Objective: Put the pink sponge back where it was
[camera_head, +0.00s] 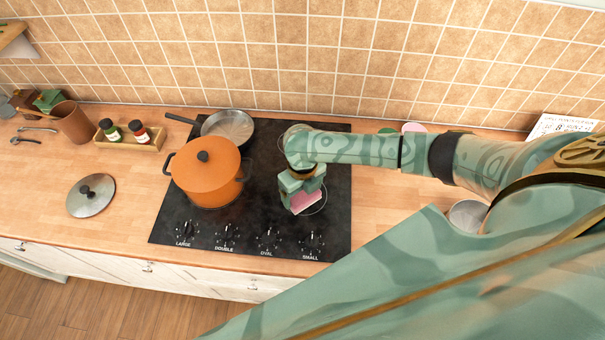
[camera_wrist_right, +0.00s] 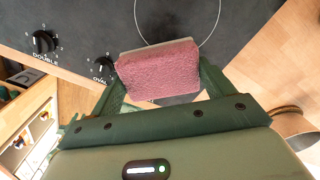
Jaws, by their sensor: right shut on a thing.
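The pink sponge (camera_head: 305,202) is held by my right gripper (camera_head: 302,188) over the front right part of the black hob (camera_head: 170,222). In the right wrist view the sponge (camera_wrist_right: 158,70) sits between the two green fingers of the gripper (camera_wrist_right: 160,88), its pink face toward the camera and a pale layer along its far edge. Burner ring lines show on the hob beyond it. I cannot tell whether the sponge touches the hob. My left gripper is not in view.
An orange pot (camera_head: 205,175) and a frying pan (camera_head: 228,127) stand on the hob's left side. A lid (camera_head: 91,195) lies on the counter at left, below a bottle rack (camera_head: 132,143). Knobs (camera_head: 268,240) line the hob's front. A metal bowl (camera_head: 467,214) sits right, partly hidden by my arm.

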